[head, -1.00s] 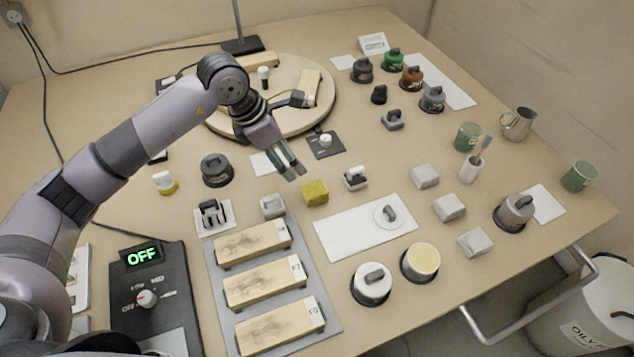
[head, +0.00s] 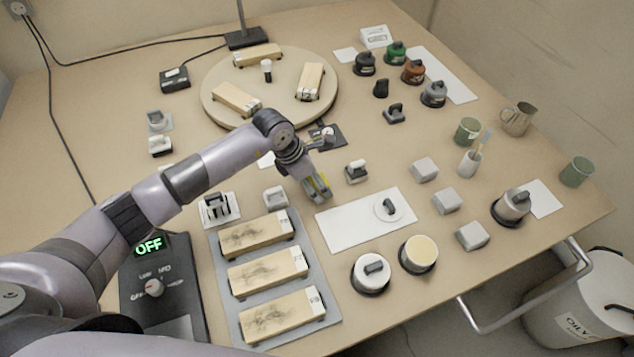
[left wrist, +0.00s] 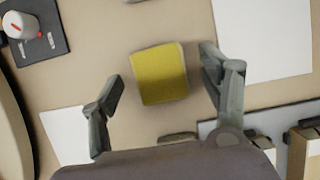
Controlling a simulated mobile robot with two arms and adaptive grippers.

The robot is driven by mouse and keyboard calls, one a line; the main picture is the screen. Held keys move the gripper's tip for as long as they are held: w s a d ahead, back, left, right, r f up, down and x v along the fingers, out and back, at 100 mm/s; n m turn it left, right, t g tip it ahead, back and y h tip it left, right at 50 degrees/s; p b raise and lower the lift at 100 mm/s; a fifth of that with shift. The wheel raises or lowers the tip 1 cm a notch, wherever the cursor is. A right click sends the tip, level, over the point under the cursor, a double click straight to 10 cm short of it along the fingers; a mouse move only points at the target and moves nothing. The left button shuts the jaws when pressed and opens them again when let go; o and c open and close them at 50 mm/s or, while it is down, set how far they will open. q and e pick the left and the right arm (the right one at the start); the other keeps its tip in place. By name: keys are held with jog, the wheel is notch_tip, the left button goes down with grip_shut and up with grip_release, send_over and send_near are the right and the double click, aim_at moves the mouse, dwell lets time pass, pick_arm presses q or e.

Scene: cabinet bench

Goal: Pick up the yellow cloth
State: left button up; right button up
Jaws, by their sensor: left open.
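The yellow cloth (left wrist: 160,74) is a small folded block lying on the bench. In the left wrist view it sits between and slightly beyond the two spread fingers of my left gripper (left wrist: 165,92), with a gap on both sides. In the head view my left gripper (head: 318,192) is above the cloth and hides most of it; only yellow slivers show around the fingers. The gripper is open and holds nothing. My right gripper is not in view.
A white board (head: 345,229) with a round lid lies right of the cloth. A grey tray (head: 225,300) with wooden blocks is at the front left. A white block (head: 275,197) and a small black-and-white item (head: 356,171) flank the cloth. A round wooden turntable (head: 215,80) is behind.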

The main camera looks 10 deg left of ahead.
pick_arm(q)
jog(key=shift+f, duration=0.1)
jog(key=c, duration=1)
jog(key=shift+c, duration=0.2)
notch_tip(320, 180, up, 20)
jog(key=b, duration=0.2)
jog(key=o, duration=0.4)
jog(key=c, duration=0.5)
